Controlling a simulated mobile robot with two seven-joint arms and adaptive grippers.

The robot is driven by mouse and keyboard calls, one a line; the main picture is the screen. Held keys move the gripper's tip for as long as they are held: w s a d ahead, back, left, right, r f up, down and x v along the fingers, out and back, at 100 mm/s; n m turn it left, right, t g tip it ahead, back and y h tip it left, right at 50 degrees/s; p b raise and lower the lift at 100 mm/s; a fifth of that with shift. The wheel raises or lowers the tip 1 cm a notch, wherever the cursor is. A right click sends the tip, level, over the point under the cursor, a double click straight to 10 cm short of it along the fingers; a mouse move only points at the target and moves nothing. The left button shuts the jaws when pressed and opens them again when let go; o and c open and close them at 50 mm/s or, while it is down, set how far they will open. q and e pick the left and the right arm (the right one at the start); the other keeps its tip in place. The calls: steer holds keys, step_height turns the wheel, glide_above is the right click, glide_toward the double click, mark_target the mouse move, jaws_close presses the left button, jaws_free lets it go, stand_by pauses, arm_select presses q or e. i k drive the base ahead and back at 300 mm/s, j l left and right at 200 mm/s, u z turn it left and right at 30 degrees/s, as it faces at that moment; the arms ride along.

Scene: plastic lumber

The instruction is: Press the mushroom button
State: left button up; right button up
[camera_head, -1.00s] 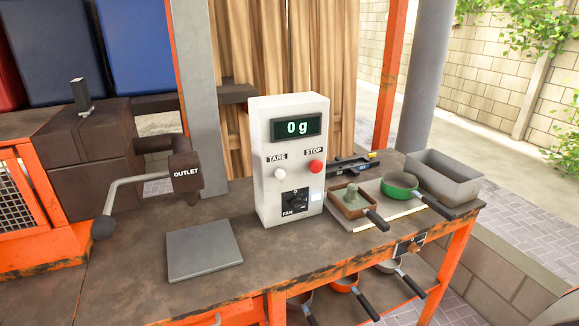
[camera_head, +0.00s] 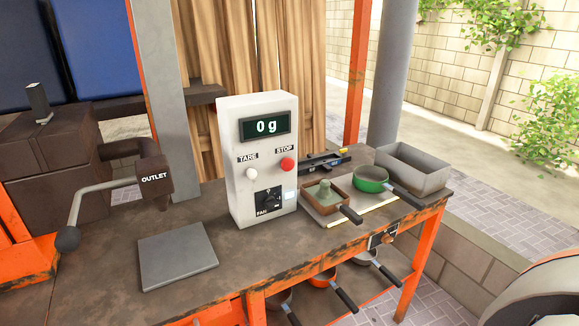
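The red mushroom button (camera_head: 287,164) sits under the STOP label on the front of a white control box (camera_head: 234,190). The box stands upright on the workbench and its display (camera_head: 265,126) reads 0 g. A white button (camera_head: 252,173) under the TARE label is to the left of the red one. A black FAN knob (camera_head: 268,202) is lower on the same face. Neither gripper can be made out. A rounded grey and dark part, perhaps mine, shows at the lower right corner.
A flat grey plate (camera_head: 178,256) lies left of the box, near the OUTLET block (camera_head: 154,178) with its lever. To the right are a brown square pan (camera_head: 325,200), a green pan (camera_head: 371,180) and a grey metal tray (camera_head: 415,172). Several pans hang below the bench.

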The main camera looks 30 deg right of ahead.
mark_target(287, 164)
steer(key=l, duration=0.65)
steer(key=k+l, duration=0.1)
steer(key=l, duration=0.55)
steer(key=i+j, duration=0.35)
steer(key=z, duration=0.05)
